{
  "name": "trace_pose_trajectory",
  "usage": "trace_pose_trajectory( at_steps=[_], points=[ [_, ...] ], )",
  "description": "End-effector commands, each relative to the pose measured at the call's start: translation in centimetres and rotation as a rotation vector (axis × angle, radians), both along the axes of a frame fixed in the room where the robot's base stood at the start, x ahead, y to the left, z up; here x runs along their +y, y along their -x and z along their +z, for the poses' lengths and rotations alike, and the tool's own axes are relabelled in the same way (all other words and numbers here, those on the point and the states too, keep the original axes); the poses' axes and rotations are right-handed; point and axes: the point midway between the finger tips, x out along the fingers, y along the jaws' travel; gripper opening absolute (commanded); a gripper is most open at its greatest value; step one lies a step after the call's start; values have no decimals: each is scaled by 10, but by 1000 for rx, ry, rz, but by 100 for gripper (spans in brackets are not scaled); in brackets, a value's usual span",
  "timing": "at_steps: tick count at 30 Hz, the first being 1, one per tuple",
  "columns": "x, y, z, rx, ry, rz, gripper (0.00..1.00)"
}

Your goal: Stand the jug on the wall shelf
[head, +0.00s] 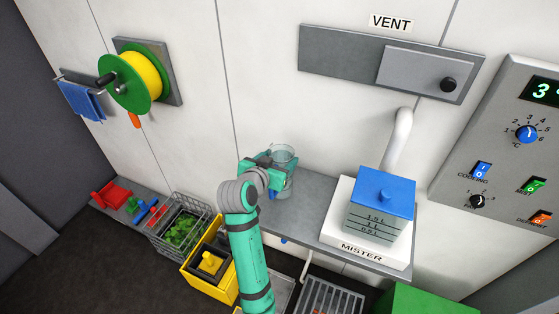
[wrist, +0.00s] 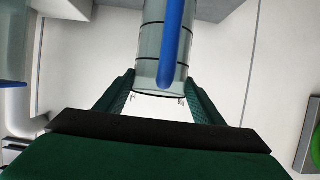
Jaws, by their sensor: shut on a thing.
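The clear jug (head: 283,152) is partly hidden by my gripper (head: 285,172) in the head view. In the wrist view the jug (wrist: 150,50) shows dark rings and a blue handle (wrist: 173,45), and stands between the two fingers. My gripper (wrist: 160,86) is shut on the jug from the side. The jug looks about upright. The grey wall shelf (head: 322,196) lies below and beside it. The jug's base is out of the wrist view and hard to see in the head view, so I cannot tell whether it touches the shelf.
The white mister (head: 367,245) with its blue-lidded tank (head: 382,205) takes up the shelf's right part; a white pipe (head: 402,130) rises behind it. A wire basket (head: 180,228) and yellow crate (head: 205,283) stand left of my arm. Bare shelf shows between jug and mister.

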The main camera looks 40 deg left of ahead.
Motion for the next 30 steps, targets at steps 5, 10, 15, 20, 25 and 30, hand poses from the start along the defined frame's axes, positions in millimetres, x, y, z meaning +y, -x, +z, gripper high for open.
trace_pose_trajectory(
  at_steps=[5,10,15,20,25,30],
  points=[
    [0,0,-4,-5,-4,0,0],
    [0,0,-4,-4,-3,0,0],
    [0,0,-8,-1,-1,0,74],
    [0,0,-8,-1,-2,1,80],
    [0,0,-7,-1,-2,1,80],
    [-1,10,-1,-2,-2,3,80]
  ],
)
